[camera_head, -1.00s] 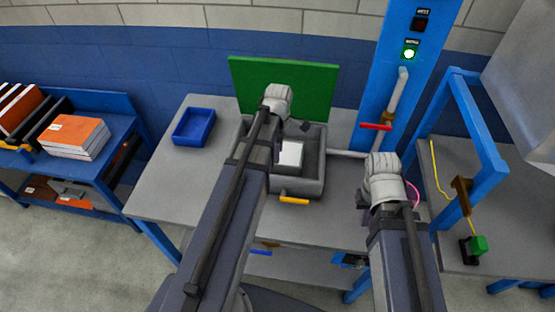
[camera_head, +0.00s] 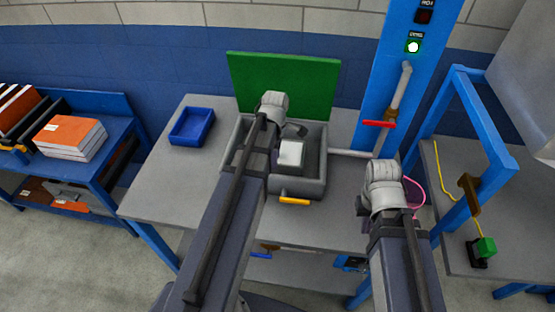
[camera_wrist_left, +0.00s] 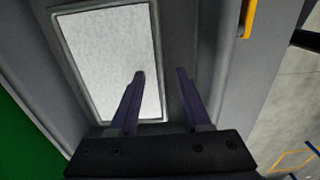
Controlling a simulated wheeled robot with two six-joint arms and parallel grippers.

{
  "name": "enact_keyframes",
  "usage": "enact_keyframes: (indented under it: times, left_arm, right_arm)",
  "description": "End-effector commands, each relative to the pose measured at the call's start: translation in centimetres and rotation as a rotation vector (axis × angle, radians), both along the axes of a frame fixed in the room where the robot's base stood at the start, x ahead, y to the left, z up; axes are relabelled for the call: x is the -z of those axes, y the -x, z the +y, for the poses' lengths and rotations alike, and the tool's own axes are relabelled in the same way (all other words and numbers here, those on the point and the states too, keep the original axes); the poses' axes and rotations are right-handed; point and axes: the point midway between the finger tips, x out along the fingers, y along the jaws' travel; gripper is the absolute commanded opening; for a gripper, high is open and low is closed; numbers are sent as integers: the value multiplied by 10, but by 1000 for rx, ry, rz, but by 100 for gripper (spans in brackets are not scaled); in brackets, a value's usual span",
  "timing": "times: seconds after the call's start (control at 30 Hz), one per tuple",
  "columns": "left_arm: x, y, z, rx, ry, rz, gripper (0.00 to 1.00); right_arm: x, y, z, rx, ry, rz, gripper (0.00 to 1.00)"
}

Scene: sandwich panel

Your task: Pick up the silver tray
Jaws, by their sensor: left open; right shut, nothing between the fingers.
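The silver tray (camera_head: 291,153) looks like a pale, flat rectangle inside the grey box (camera_head: 297,187) on the table. In the left wrist view the silver tray (camera_wrist_left: 105,55) has a thin grey rim. My left gripper (camera_wrist_left: 160,74) is open and empty above it. One finger overlaps the tray's pale face in the picture; the other is over the grey beside its rim. I cannot tell whether they touch. In the head view my left arm hides part of the box. My right gripper (camera_head: 385,190) is shut and empty over the table's right side; its fingertips are mostly hidden.
The box has an upright green lid (camera_head: 285,84) behind and a yellow handle (camera_head: 294,201) in front. A blue bin (camera_head: 191,127) stands to its left. A blue post (camera_head: 397,60) with a red-handled pipe (camera_head: 379,124) rises behind my right gripper. Bare table (camera_head: 160,185) lies at left.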

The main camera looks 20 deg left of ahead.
Motion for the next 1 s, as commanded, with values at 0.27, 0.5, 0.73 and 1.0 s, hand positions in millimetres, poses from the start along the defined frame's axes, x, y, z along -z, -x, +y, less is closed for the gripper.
enact_keyframes:
  times: [0.27,0.5,0.73,1.0]
  left_arm:
    - [38,2,3,0,0,0,48]
    - [37,2,3,0,0,0,48]
    - [37,2,3,0,0,0,28]
    - [37,2,3,0,0,0,0]
  right_arm:
    - [38,0,0,0,0,0,0]
    - [37,0,0,0,0,0,0]
    - [37,0,0,0,0,0,0]
    - [37,0,0,0,0,0,0]
